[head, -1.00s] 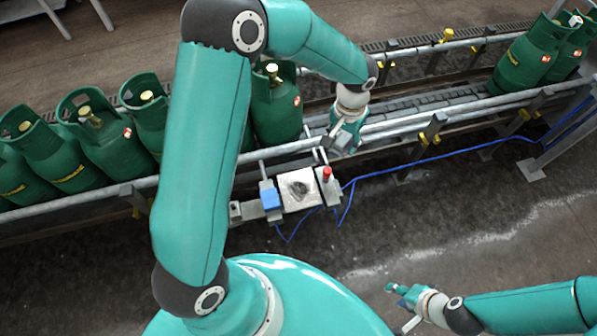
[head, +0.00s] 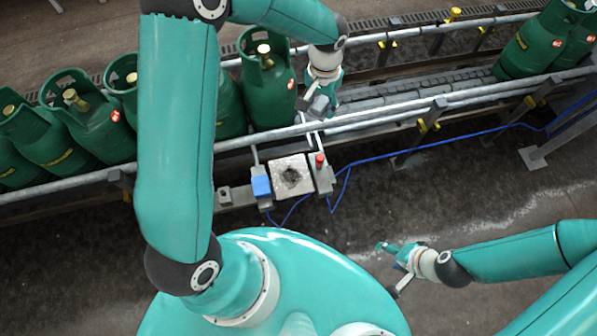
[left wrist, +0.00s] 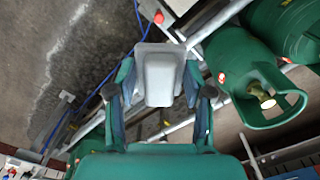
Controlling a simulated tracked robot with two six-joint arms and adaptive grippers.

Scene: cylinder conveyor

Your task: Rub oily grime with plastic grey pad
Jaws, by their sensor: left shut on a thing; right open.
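A dark smudge of oily grime (head: 292,176) lies on a square pale plate (head: 280,187) beside the conveyor's near rail. My left gripper (head: 321,100) is over the conveyor, beyond the plate and slightly to its right. It is shut on the grey plastic pad (head: 318,108), which shows more clearly between the fingers in the left wrist view (left wrist: 160,75). The pad is apart from the grime. The plate is mostly out of the left wrist view. My right gripper (head: 390,250) is open and empty, low at the right of the head view.
A blue box (head: 261,186) and a post with a red button (head: 320,160) flank the plate. Green gas cylinders (head: 268,85) stand on the conveyor close to my left gripper. Metal rails (head: 420,108) run along it, and a blue cable (head: 400,153) hangs in front.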

